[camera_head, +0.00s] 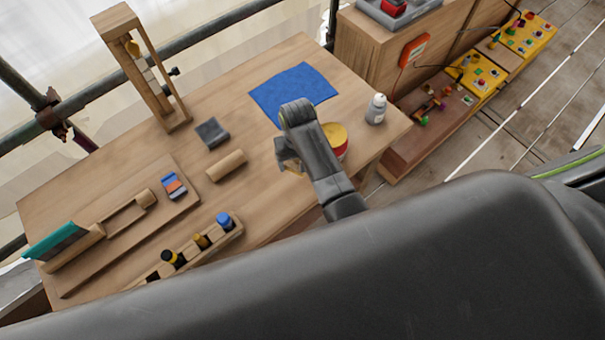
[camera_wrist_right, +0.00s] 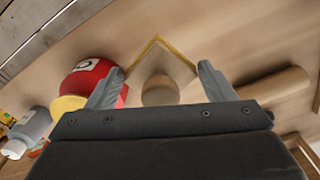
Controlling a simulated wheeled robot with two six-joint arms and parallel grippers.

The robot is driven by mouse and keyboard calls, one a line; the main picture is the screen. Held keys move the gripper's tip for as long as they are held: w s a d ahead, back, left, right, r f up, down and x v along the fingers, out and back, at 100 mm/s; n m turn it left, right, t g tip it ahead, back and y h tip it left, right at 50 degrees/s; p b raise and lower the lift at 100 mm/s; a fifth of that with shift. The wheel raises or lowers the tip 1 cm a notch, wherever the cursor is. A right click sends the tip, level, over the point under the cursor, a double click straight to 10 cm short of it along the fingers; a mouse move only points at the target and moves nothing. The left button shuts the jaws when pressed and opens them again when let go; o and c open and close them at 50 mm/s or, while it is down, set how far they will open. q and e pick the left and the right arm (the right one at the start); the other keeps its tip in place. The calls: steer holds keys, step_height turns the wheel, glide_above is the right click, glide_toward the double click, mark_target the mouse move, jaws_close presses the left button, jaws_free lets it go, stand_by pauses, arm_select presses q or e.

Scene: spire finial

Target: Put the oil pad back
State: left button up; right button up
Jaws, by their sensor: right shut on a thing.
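My right gripper (camera_head: 290,160) is low over the table's front right part, beside the red and yellow tin (camera_head: 333,143). In the right wrist view, the fingers of my right gripper (camera_wrist_right: 160,88) are apart, with a small tan rounded thing (camera_wrist_right: 160,91) between them. It appears to be the oil pad, held in the jaws; its lower part is hidden by the gripper body. A yellow-edged square corner (camera_wrist_right: 158,40) shows on the table just beyond it. The red tin (camera_wrist_right: 88,76) is close beside the left finger in that view. My left gripper is not in view.
A blue cloth (camera_head: 293,90) lies behind the gripper. A grey bottle (camera_head: 376,109) stands to the right. A wooden cylinder (camera_head: 227,165) and a dark grey block (camera_head: 212,133) lie left. A rack (camera_head: 215,243) with small bottles is at the front edge.

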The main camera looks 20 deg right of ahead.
steer(key=b, duration=0.1)
glide_above(299, 178)
step_height(299, 178, down, 4)
steer(key=shift+f, duration=0.1)
step_height(299, 178, down, 4)
steer(key=b, duration=0.4)
steer(key=o, duration=1)
steer(key=shift+c, duration=0.2)
